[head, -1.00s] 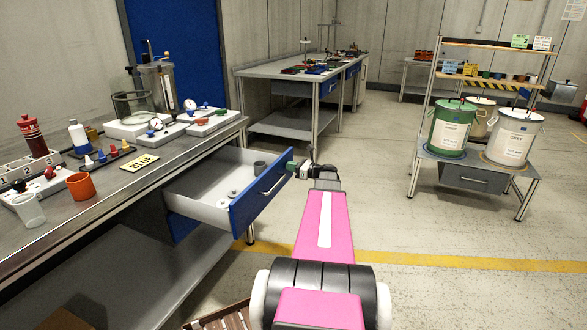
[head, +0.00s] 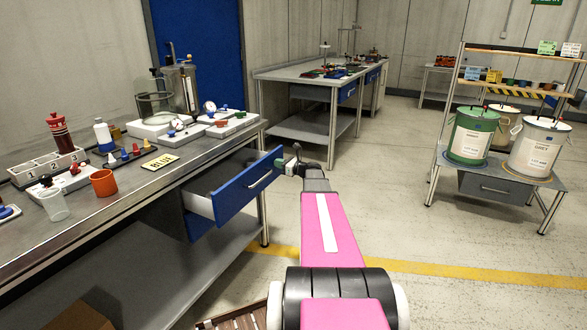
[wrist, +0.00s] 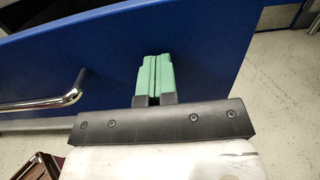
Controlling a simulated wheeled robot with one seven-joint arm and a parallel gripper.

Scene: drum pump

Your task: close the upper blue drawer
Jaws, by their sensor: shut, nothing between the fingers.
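The upper blue drawer (head: 248,190) hangs under the workbench's edge at the centre left in the head view. It stands partly open, with a strip of its pale side and grey inside showing. Its silver bar handle (head: 260,179) is on the front. My gripper (head: 288,163) is at the right end of the drawer front. In the wrist view the blue front (wrist: 200,50) fills the upper part, and the green fingers (wrist: 154,78) are shut together, with their tips against or very close to it. The handle (wrist: 50,102) lies left of the fingers, not held.
The workbench top (head: 120,205) carries an orange cup (head: 103,183), a yellow label (head: 160,162) and several small devices. A bench leg (head: 263,218) stands below the drawer. A stand with drums (head: 472,136) is at the right. The floor between is clear.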

